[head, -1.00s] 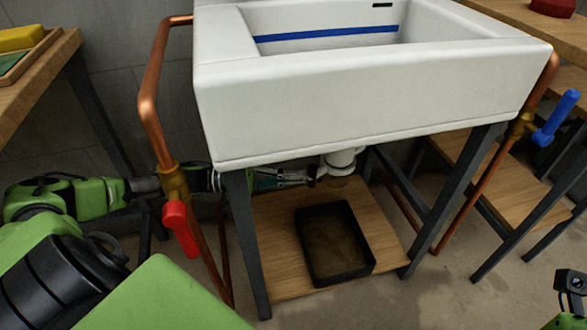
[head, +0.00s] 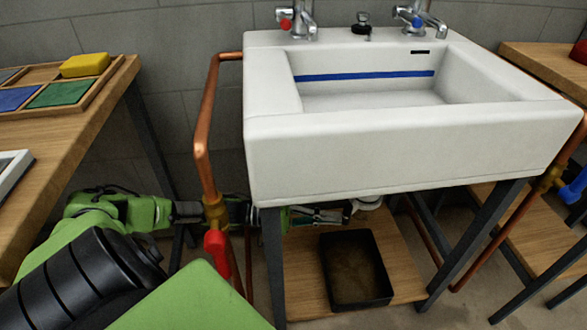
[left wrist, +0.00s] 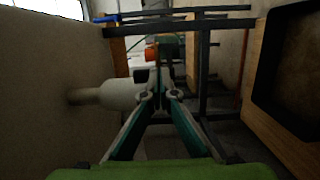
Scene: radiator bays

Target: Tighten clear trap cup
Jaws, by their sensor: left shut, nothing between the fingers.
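The white trap body (head: 369,203) hangs under the white sink (head: 400,150), mostly hidden by the sink's front edge. In the left wrist view it is a white cylinder (left wrist: 121,93) with a narrower neck on its left. I cannot make out the clear cup for certain in either view. My left gripper (head: 350,211) reaches in under the sink from the left, close beside the trap. In the left wrist view its fingertips (left wrist: 158,94) are together with nothing between them, at the cylinder's right end. I cannot tell whether they touch it. My right gripper is out of view.
A black tray (head: 356,300) lies on the wooden shelf (head: 302,290) below the trap. The sink's dark front leg (head: 273,265), a copper pipe (head: 203,135) and a red valve handle (head: 217,253) stand close to my left arm. A blue valve handle (head: 576,188) is at the right.

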